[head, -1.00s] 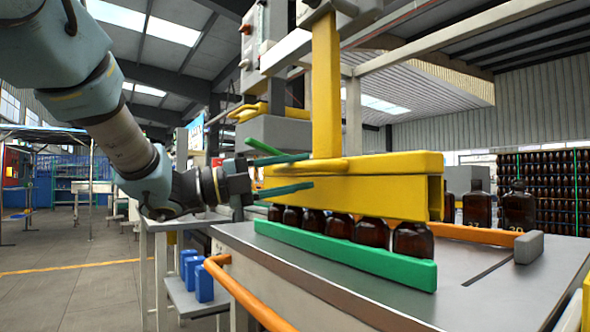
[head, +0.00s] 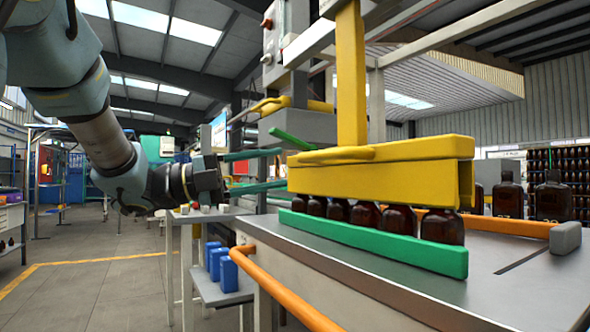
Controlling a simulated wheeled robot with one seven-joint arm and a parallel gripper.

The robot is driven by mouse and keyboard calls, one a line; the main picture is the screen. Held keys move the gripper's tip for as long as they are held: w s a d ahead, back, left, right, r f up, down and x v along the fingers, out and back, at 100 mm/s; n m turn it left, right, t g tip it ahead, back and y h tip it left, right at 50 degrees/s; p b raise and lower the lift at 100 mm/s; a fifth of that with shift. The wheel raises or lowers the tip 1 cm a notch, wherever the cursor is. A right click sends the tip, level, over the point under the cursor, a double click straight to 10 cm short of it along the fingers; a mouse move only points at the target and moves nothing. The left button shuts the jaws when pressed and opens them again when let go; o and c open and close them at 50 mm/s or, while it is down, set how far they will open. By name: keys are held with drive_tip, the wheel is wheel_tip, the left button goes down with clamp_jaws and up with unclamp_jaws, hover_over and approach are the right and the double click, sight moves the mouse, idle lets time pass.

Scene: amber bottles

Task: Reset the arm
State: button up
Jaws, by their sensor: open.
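My gripper (head: 285,167) is open, with two green fingers pointing right and nothing between them. Its fingertips show just left of the end of a yellow beam (head: 390,178) that hangs from a yellow post; the depth between them is hard to judge. My arm comes down from the upper left, bent at the wrist. Several amber bottles (head: 441,227) stand in a row under the yellow beam, behind a green rail (head: 370,245) on a grey metal table (head: 390,290). Their tops are hidden by the beam.
An orange bar (head: 285,295) runs along the table's near left edge. Blue containers (head: 222,268) sit on a low shelf left of it. More amber bottles (head: 553,198) stand at the back right. The floor (head: 100,270) at the left is open.

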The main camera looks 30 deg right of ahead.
drive_tip(key=shift+v, duration=0.8)
